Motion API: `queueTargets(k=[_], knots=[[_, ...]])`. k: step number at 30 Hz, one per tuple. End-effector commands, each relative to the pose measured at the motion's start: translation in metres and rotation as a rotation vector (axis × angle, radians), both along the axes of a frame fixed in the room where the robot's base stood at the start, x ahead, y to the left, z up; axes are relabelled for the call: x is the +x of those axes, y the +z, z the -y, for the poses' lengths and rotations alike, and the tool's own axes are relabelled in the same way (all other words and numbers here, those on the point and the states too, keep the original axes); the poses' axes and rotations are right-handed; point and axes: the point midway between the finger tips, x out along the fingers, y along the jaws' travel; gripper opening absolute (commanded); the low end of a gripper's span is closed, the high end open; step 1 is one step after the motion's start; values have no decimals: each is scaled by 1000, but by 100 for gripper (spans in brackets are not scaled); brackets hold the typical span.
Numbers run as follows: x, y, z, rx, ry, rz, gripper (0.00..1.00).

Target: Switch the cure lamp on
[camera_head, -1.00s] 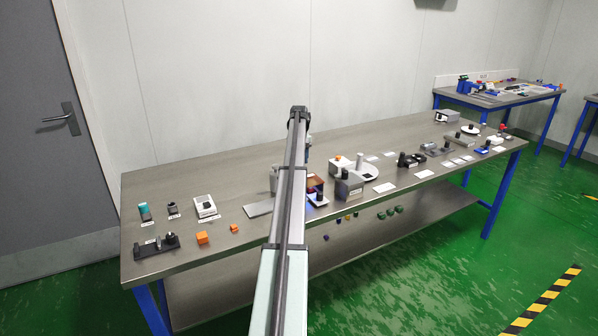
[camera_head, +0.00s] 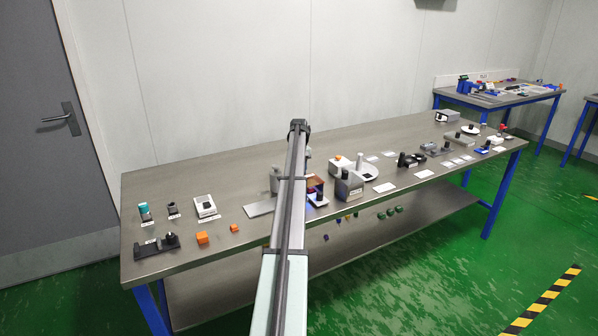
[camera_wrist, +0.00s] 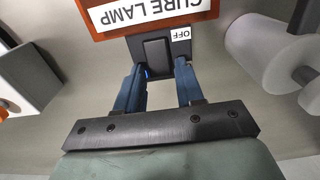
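In the wrist view, a white label (camera_wrist: 140,14) reading CURE LAMP appears upside down on an orange-brown panel. Next to it is a dark switch plate (camera_wrist: 183,53) with a black switch (camera_wrist: 155,53) and a small OFF tag (camera_wrist: 181,34). My gripper (camera_wrist: 157,78) is open, its two blue fingers apart on either side of the switch, with nothing held. I cannot tell whether a finger touches the switch. In the head view, my arm hides the gripper; a brown box (camera_head: 314,183) shows just right of the arm.
A white roll-like cylinder (camera_wrist: 265,50) stands close to the right of my gripper in the wrist view, and a pale box (camera_wrist: 22,80) to the left. In the head view, the grey bench (camera_head: 240,165) holds several fixtures and orange cubes (camera_head: 202,238). Its back strip is clear.

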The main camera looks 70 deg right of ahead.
Motion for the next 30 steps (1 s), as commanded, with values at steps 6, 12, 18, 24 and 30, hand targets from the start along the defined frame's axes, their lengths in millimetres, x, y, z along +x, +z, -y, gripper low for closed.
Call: queueTargets(k=[6, 12, 18, 24, 30], knots=[[0, 0, 0, 0, 0, 0, 16], [0, 0, 0, 0, 0, 0, 0], [-3, 0, -5, -44, 0, 45, 0], [-4, 2, -4, -98, 1, 98, 0], [-3, 2, -3, -100, 1, 100, 0]])
